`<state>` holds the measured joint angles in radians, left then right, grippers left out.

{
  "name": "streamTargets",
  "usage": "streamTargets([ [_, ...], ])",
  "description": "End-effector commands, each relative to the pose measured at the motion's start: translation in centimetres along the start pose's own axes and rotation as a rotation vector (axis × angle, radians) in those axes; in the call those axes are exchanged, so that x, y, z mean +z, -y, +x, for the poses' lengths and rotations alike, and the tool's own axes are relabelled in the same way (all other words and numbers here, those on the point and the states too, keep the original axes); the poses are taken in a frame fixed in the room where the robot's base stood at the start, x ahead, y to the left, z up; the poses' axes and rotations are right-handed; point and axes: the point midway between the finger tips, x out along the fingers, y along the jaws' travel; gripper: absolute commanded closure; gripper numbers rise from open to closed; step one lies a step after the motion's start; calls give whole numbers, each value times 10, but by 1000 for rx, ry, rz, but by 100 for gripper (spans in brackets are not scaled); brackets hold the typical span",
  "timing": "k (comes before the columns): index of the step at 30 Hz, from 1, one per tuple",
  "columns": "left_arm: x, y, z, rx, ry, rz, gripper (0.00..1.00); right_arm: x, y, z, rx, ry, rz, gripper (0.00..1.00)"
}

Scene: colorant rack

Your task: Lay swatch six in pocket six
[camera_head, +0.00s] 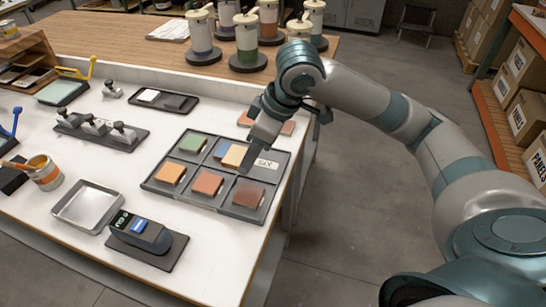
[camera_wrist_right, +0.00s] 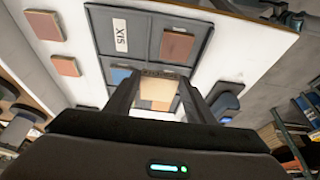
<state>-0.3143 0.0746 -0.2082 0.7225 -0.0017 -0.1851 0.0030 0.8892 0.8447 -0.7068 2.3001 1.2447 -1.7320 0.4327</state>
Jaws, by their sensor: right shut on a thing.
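A tan swatch (camera_head: 233,156) is in my right gripper (camera_head: 245,163), above the middle of the six-pocket tray (camera_head: 147,184). In the right wrist view the swatch (camera_wrist_right: 157,93) shows between the two fingers. Pocket six (camera_head: 268,161), labelled SIX, is empty at the tray's back right; its label (camera_wrist_right: 120,36) shows clearly in the wrist view. The held swatch is to its left, partly covering a blue area (camera_head: 221,148) in the back middle pocket. I cannot read a number on the held swatch. My left gripper is out of view.
Green (camera_head: 193,144), orange (camera_head: 171,173), terracotta (camera_head: 207,184) and brown (camera_head: 248,195) swatches fill other pockets. Two reddish swatches (camera_head: 288,128) lie behind the tray. A scanner (camera_head: 140,232), metal pan (camera_head: 88,207) and weights rack (camera_head: 100,131) stand left. The table edge is close on the right.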

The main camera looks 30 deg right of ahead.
Motion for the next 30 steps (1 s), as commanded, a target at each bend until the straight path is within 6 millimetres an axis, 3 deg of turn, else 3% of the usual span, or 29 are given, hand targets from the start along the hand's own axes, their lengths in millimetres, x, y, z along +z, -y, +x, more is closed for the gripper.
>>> streamTargets([
  [5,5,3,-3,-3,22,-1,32,17,-32,14,2,5,7,72],
  [15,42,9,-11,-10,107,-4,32,41,-86,39,1,1,4,72],
  [20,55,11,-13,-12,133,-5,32,45,-94,44,2,0,1,72],
  [30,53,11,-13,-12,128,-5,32,45,-94,45,1,-1,1,72],
])
